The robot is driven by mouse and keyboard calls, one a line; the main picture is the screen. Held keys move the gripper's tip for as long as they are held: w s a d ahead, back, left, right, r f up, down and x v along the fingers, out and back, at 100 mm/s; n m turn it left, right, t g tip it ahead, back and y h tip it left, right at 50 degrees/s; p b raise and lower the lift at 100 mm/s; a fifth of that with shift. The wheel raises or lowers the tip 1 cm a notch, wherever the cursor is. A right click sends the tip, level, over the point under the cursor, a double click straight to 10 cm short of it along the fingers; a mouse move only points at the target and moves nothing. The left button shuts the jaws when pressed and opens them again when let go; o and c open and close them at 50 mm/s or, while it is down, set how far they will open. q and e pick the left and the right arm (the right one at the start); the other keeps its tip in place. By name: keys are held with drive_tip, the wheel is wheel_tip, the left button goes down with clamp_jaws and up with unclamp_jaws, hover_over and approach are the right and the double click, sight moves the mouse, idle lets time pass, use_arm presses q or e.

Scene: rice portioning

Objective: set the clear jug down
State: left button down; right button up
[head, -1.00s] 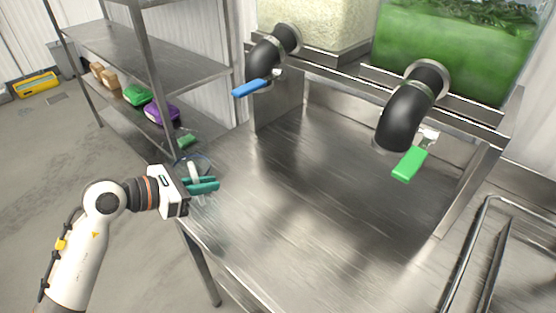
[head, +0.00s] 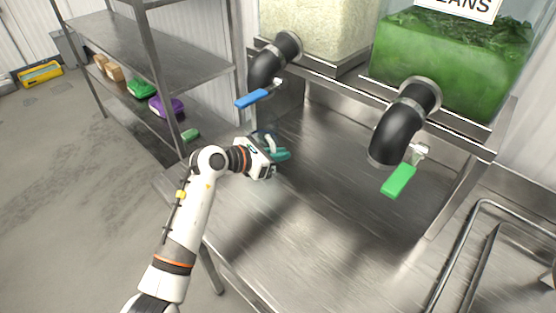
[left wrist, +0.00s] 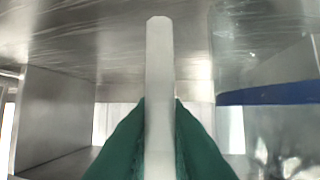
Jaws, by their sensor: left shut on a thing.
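My left gripper (head: 282,154) has teal fingers, shut on the pale handle (head: 271,143) of the clear jug. The handle stands upright between the fingers (left wrist: 160,140) in the left wrist view. The jug's see-through body is hard to make out behind my gripper in the head view. It is over the left part of the steel table (head: 300,200), below and near the blue-levered spout (head: 268,70). I cannot tell whether its base touches the table. My right gripper is not in view.
A spout with a green lever (head: 399,180) hangs on the right, under the bin of green beans (head: 450,65). The rice bin (head: 315,28) is at the back. A steel shelf (head: 185,50) stands left. The table's middle is clear.

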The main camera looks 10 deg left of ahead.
use_arm(q)
wheel_tip(320, 180, down, 3)
drive_tip(key=shift+f+p, duration=0.1)
drive_tip(key=shift+p, duration=0.25)
drive_tip(key=shift+f, duration=0.2)
drive_tip(key=c, duration=1.5)
unclamp_jaws()
drive_tip(key=shift+o, duration=0.2)
